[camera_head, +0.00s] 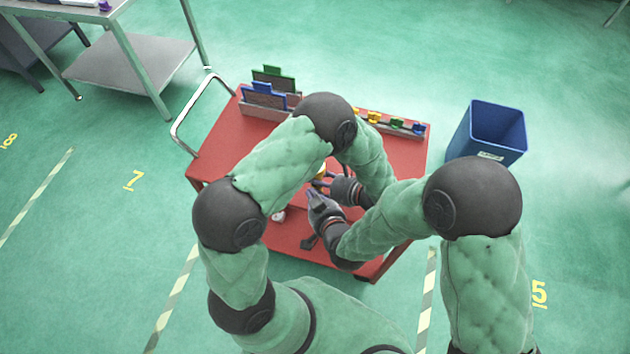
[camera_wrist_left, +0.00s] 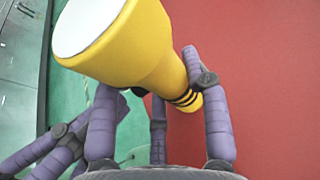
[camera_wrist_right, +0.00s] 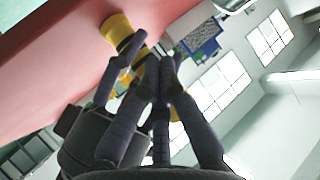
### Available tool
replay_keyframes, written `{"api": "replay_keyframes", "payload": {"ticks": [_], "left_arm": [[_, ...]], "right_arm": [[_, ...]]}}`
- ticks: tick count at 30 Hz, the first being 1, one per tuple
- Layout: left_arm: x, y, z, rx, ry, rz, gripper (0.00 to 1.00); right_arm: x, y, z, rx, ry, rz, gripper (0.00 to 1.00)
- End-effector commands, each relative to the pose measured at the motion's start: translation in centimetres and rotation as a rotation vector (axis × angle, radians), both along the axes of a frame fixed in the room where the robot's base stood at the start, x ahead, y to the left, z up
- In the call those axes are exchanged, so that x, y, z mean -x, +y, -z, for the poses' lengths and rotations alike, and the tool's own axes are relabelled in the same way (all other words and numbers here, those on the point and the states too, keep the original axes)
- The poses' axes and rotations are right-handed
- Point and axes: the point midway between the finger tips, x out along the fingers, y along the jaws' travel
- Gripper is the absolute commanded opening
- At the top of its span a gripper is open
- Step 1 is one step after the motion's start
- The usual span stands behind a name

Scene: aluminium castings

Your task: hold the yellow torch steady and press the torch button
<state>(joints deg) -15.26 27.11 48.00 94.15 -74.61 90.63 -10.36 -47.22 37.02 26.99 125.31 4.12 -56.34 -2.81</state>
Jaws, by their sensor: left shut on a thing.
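The yellow torch (camera_wrist_left: 140,45) has a broad head with a white lens and a narrower handle with black rings. My left gripper (camera_head: 340,188) is shut on its handle, with fingers on either side in the left wrist view (camera_wrist_left: 170,90). The torch is tilted over the red cart; only a small yellow part of it (camera_head: 320,173) shows in the head view. My right gripper (camera_head: 318,203) is close beside my left one. Its fingers are together in the right wrist view (camera_wrist_right: 160,65), in front of the torch (camera_wrist_right: 116,28).
The red cart top (camera_head: 220,140) holds a rack with blue and green plates (camera_head: 265,95) and a row of small coloured parts (camera_head: 395,122). A blue bin (camera_head: 487,135) stands right of the cart. A metal table (camera_head: 130,70) stands at the upper left.

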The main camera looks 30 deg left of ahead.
Motion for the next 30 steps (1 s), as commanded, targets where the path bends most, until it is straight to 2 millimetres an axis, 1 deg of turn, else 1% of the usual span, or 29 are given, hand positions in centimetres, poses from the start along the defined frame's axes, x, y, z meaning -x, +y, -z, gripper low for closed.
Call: {"api": "replay_keyframes", "payload": {"ticks": [1,14,24,30], "left_arm": [[0.38,-0.05,0.59,0.008,0.013,0.001,0.06],[0.36,-0.05,0.59,0.008,0.012,0.000,0.06],[0.35,-0.05,0.57,0.008,0.012,0.000,0.06],[0.34,-0.05,0.56,0.008,0.010,0.001,0.06]], "right_arm": [[0.00,0.00,0.07,0.000,0.000,0.000,0.00],[-0.03,0.01,0.06,0.000,0.000,0.000,0.00],[-0.91,0.25,0.09,-0.001,0.001,0.000,0.00],[-0.94,0.27,0.08,0.000,0.000,0.000,0.00]]}}
